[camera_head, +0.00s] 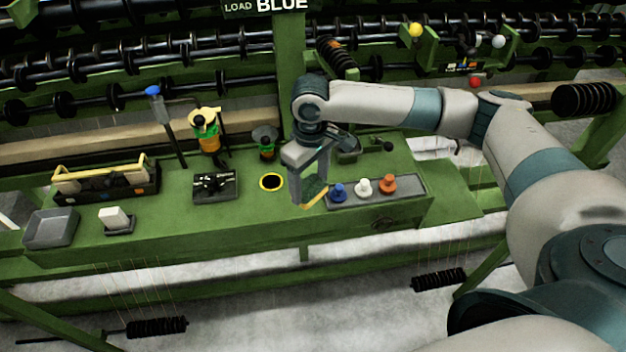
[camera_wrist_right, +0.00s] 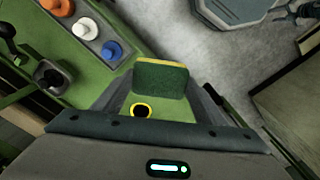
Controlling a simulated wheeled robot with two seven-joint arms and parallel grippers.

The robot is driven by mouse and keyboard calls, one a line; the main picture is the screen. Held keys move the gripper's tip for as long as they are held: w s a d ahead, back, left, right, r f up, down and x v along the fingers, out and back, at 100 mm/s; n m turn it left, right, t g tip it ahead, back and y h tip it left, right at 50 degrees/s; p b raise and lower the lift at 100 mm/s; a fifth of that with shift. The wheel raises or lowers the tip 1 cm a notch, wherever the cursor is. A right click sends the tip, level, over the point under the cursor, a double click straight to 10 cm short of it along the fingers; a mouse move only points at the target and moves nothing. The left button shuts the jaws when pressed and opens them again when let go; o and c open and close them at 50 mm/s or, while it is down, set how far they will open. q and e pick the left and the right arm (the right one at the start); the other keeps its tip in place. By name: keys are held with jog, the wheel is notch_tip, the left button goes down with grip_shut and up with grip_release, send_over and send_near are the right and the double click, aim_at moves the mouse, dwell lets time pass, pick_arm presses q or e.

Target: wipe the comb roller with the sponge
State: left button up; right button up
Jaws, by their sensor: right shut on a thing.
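The sponge (camera_head: 314,194) is a green block with a yellow layer. My right gripper (camera_head: 308,188) is shut on it and holds it above the green bench, left of the peg tray. The sponge also shows between the fingers in the right wrist view (camera_wrist_right: 161,80). A ribbed black roller with orange marks (camera_head: 337,57) sits behind my right wrist, and a black ribbed roller (camera_head: 585,99) is at the far right. I cannot tell which is the comb roller. The sponge is apart from both. A dark piece at the wrist view's top right may be my left gripper.
The peg tray (camera_head: 418,184) holds blue, white and orange pegs. A yellow-ringed hole (camera_head: 271,182) is in the bench. A grey bin (camera_head: 50,229), a white block (camera_head: 114,217), a yellow-handled rack (camera_head: 105,182) and yellow-orange spool (camera_head: 208,137) stand left. Black roller shafts run behind.

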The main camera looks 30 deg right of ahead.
pick_arm(q)
jog(key=shift+f+b, duration=0.8)
jog(key=shift+f, duration=0.1)
pick_arm(e)
jog(key=s+a+r+m, duration=0.3)
jog(key=s+r+m, duration=0.1)
jog(key=s+r, duration=0.3)
jog(key=shift+s+r+m, duration=0.3)
jog(key=shift+s+r, duration=0.1)
jog(key=shift+s, duration=0.7)
jog(key=shift+a, duration=0.1)
pick_arm(q)
jog(key=c, duration=0.3)
jog(key=shift+d, duration=0.15)
